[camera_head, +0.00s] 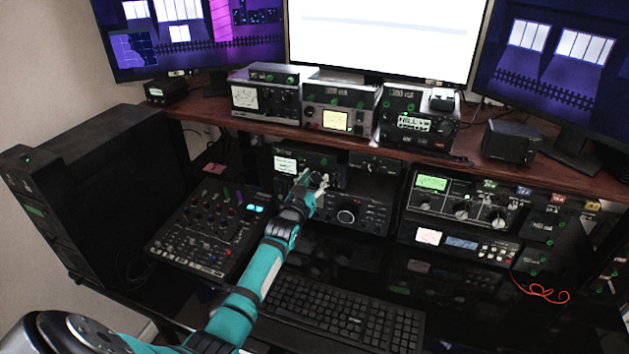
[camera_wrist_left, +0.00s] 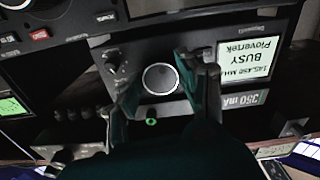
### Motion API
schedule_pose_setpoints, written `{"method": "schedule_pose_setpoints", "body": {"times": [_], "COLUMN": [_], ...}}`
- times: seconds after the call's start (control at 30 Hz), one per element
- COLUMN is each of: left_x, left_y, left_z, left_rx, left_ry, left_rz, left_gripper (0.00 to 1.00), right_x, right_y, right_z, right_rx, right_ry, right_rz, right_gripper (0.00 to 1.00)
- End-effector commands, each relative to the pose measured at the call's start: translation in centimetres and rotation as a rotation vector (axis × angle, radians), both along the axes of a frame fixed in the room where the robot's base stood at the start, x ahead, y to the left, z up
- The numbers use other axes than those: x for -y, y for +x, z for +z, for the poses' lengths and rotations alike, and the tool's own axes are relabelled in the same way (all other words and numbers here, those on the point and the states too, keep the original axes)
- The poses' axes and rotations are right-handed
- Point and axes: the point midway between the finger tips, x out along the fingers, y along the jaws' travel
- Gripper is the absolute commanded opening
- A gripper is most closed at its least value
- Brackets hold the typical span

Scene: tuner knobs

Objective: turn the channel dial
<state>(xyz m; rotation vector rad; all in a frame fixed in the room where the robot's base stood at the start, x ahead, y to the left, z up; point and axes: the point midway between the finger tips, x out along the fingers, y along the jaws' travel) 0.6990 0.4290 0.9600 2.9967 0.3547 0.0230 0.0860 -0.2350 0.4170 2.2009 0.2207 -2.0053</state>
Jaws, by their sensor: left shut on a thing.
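The black radio (camera_head: 300,152) with a lit white display (camera_head: 285,164) sits under the wooden shelf in the head view. In the left wrist view its display (camera_wrist_left: 246,62) shows upside down and reads "BUSY" and "Piovertek". A round dial with a pale rim (camera_wrist_left: 160,78) sits on the radio's front panel, between the two fingers of my left gripper (camera_wrist_left: 158,80). My left gripper (camera_head: 319,182) is shut on this dial, reaching the panel from the front. In the head view the gripper hides the dial. My right gripper is not in view.
Another radio with a large knob (camera_head: 346,216) sits just below. A mixer (camera_head: 212,225) lies to the left, more rack units (camera_head: 460,200) stand to the right, and a keyboard (camera_head: 345,312) lies in front. The shelf (camera_head: 380,148) overhangs the radio.

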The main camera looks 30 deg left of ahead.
Motion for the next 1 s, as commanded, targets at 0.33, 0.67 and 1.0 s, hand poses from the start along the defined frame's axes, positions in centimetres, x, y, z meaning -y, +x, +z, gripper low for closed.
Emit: {"method": "schedule_pose_setpoints", "body": {"times": [0.33, 0.67, 1.0], "left_x": [0.0, 0.0, 0.8], "left_y": [0.1, 0.0, -3.2], "left_z": [0.2, 0.1, -0.1], "left_rx": [0.004, 0.001, -0.001], "left_ry": [0.005, 0.003, 0.003], "left_rz": [0.001, 0.000, -0.001], "left_gripper": [0.07, 0.49, 0.49], "right_x": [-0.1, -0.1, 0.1], "right_y": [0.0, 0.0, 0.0], "right_z": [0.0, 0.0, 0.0], "right_rx": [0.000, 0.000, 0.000], "right_ry": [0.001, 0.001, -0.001], "right_rz": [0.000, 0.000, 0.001], "right_gripper": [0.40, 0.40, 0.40]}}
